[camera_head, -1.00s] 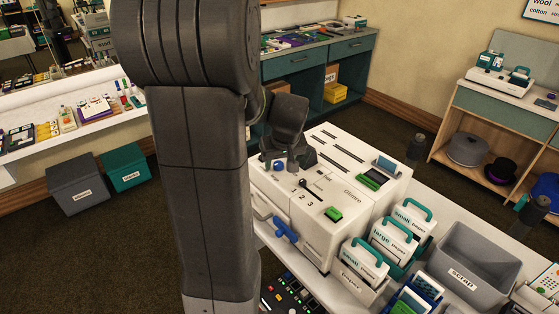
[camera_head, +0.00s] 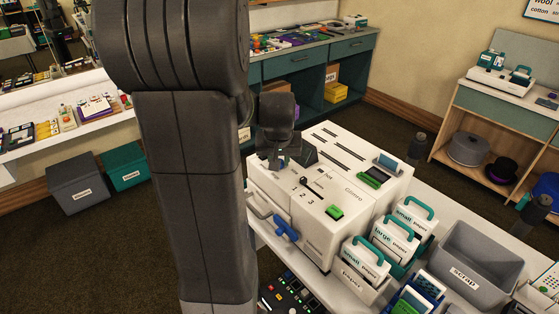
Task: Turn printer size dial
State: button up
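The white printer (camera_head: 322,225) stands on a pale table right of my arm. On its top, a small black dial or lever (camera_head: 306,183) sits beside the printed numbers 1, 2 and 3.
Paper boxes with teal handles (camera_head: 394,242) and a grey scrap bin (camera_head: 470,267) stand right of the printer. A green button (camera_head: 334,212) and a blue handle (camera_head: 285,228) are on its near side. A control panel (camera_head: 288,296) lies in front.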

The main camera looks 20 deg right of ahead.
jog(key=m+b, duration=0.1)
jog(key=m+h+b, duration=0.1)
jog(key=m, duration=0.1)
jog(key=shift+w+a+f, duration=0.15)
jog(key=shift+m+g+h+b, duration=0.4)
jog(key=shift+m+g+b, duration=0.1)
jog(key=shift+m+b, duration=0.7)
jog(key=shift+r, duration=0.2)
jog(key=o, duration=1)
jog(key=shift+a, duration=0.1)
jog(key=v, duration=1.3)
jog(key=shift+a+r, duration=0.1)
jog(key=shift+r, duration=0.3)
